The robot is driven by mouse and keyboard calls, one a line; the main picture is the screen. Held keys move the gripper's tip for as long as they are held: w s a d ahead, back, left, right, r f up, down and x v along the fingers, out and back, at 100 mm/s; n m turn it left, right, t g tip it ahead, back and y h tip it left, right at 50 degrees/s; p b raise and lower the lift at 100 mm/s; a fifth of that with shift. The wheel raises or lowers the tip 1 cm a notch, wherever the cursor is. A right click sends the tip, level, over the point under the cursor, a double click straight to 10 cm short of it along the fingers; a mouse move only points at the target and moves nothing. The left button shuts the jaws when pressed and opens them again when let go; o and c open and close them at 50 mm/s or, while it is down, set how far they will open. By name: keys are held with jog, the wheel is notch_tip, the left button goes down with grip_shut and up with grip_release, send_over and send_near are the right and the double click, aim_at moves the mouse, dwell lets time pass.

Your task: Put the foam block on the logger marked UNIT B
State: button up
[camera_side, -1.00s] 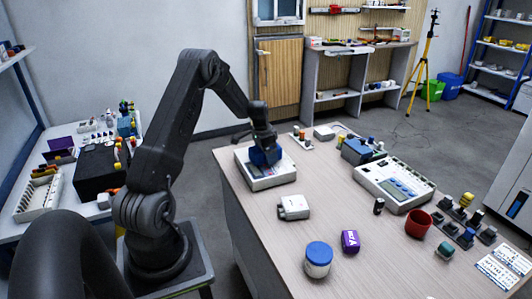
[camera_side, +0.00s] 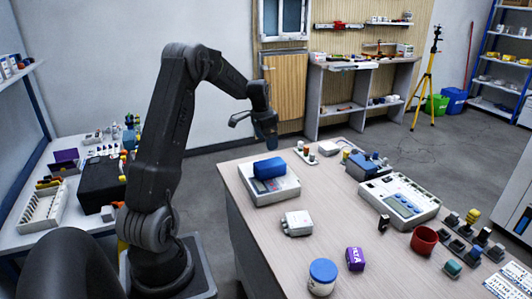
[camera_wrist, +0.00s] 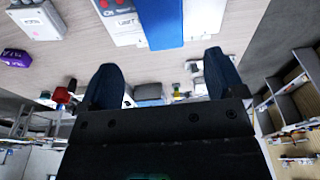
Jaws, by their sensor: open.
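The blue foam block (camera_side: 269,168) lies on top of a white, box-shaped device with a display (camera_side: 274,188) at the table's back left corner. I cannot read a unit marking on that device. In the wrist view the foam block (camera_wrist: 161,22) lies across the white device (camera_wrist: 122,27), beyond my fingertips. My gripper (camera_side: 267,141) is raised above and behind the block, apart from it. Its two dark blue fingers (camera_wrist: 160,72) are spread with nothing between them.
A small white box (camera_side: 297,223) stands in front of the device, with a purple block (camera_side: 355,259) and a blue-lidded jar (camera_side: 322,277) nearer the front edge. A larger white instrument (camera_side: 400,200) and a red cup (camera_side: 424,240) stand to the right. Mid-table has bare room.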

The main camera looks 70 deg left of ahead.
jog(key=s+d+r, duration=0.1)
jog(key=d+r, duration=0.3)
jog(key=d, duration=0.3)
jog(key=d+r+t, duration=0.1)
jog(key=d+r, duration=0.3)
jog(key=d, duration=0.3)
jog(key=s+d+r, duration=0.1)
jog(key=d+r, duration=0.3)
jog(key=d, duration=0.2)
jog(key=s+d+t, duration=0.2)
jog(key=s+d, duration=1.4)
jog(key=d, duration=0.2)
jog(key=shift+r+t, duration=0.25)
jog(key=shift+t, duration=0.15)
